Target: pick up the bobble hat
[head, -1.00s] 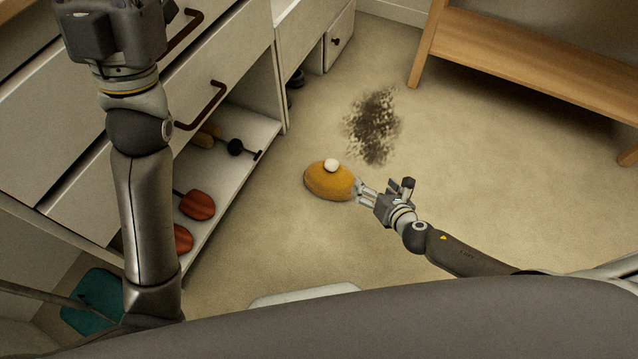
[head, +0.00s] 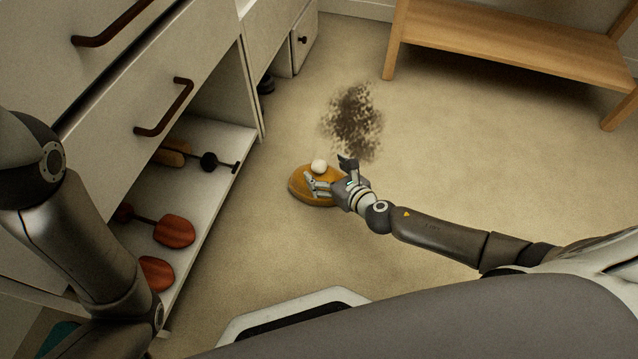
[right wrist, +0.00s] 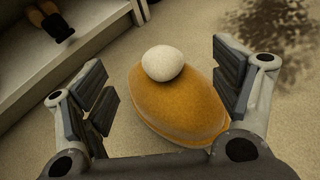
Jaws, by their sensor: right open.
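The bobble hat (head: 299,184) is mustard orange with a white pompom (head: 319,166). It lies on the carpet in the middle of the head view. My right gripper (head: 314,187) reaches over the hat's right part. In the right wrist view the hat (right wrist: 178,108) sits between the two spread fingers of the gripper (right wrist: 160,95), with its white pompom toward the top. The fingers are open, with gaps visible beside the hat. My left arm comes in at the left edge of the head view, and its gripper is out of the picture.
A white drawer cabinet (head: 150,75) with dark handles stands at left. Its open bottom shelf (head: 190,215) holds red paddle-like items (head: 174,231) and a dark-ended item (head: 209,161). A wooden bench (head: 500,45) stands at the back right. A dark stain (head: 352,118) marks the otherwise clear carpet.

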